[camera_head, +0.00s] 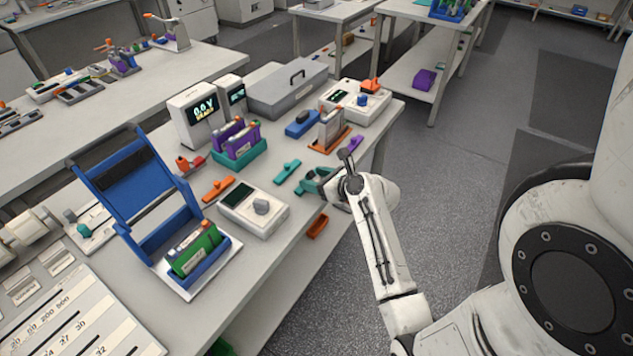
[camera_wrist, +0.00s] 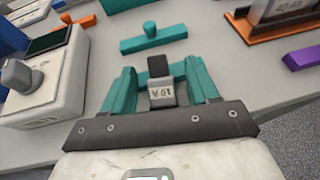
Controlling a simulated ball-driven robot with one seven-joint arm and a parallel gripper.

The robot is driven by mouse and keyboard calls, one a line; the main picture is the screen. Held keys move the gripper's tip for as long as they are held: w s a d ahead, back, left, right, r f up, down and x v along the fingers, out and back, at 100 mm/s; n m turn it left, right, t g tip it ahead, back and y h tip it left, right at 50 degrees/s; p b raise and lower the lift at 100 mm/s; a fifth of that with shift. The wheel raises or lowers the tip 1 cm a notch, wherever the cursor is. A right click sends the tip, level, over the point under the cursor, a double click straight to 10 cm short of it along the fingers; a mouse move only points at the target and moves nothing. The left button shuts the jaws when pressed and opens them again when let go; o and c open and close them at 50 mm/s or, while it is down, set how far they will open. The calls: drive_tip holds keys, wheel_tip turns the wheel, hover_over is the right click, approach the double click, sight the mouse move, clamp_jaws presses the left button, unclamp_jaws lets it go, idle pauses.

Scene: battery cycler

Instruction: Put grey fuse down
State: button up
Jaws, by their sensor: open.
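The grey fuse (camera_wrist: 161,93), a small block with a dark top end and a "10A" label, shows in the wrist view between the teal fingers of my gripper (camera_wrist: 160,72). The fingers are open, with a gap visible on the fuse's left side; the right finger is close to it. I cannot tell whether the fuse rests on the table. In the head view my gripper (camera_head: 314,182) is low over the right edge of the light grey table (camera_head: 262,265), and I cannot make out the fuse there.
A teal bar with a knob (camera_wrist: 152,39) lies just beyond the fingers. A white meter with a grey knob (camera_head: 254,208) stands left of my gripper. A purple bar (camera_head: 354,145) and a grey block on an orange base (camera_head: 331,130) lie beyond.

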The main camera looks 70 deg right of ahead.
clamp_jaws()
idle(0.3)
